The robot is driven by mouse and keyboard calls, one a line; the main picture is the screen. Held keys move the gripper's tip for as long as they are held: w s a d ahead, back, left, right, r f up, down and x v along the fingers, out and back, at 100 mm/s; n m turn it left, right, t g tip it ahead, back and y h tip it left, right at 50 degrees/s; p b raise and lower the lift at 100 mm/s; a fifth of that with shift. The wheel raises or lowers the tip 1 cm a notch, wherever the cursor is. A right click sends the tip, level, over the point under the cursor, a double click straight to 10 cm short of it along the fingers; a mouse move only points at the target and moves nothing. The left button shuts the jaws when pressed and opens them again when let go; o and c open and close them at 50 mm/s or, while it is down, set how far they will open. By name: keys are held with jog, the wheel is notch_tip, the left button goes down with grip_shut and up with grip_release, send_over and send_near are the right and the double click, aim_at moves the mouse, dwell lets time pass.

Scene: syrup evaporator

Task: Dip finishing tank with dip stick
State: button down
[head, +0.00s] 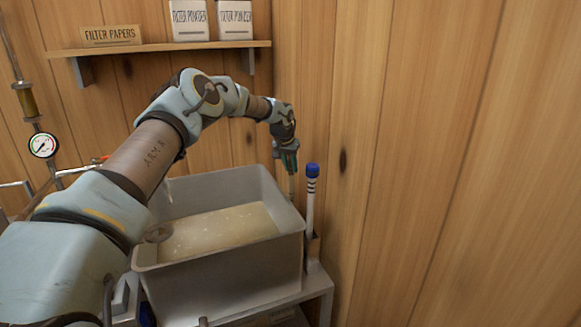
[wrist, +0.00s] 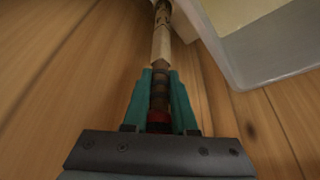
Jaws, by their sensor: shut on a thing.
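The finishing tank (head: 222,294) is a grey rectangular tub with pale tan, speckled liquid in it. My gripper (head: 289,158) is at the tank's far right corner, near the plank wall, pointing down. It is shut on the dip stick (head: 291,187), a thin wooden stick. In the wrist view the teal fingers (wrist: 160,88) grip the stick (wrist: 161,42) near its dark, red-ended handle. The stick runs away from the fingers beside the tank's outer wall (wrist: 265,48). Its far end is cut off in the wrist view and hidden by the tank in the head view.
A blue-capped tube (head: 311,190) stands upright in a holder at the tank's right side, close to my gripper. The plank wall (head: 420,150) is right behind. A shelf (head: 150,48) with filter boxes hangs above. A pressure gauge (head: 43,145) is at left.

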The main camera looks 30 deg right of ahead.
jog(key=shift+r+p, duration=3.95)
jog(key=shift+r, duration=3.6)
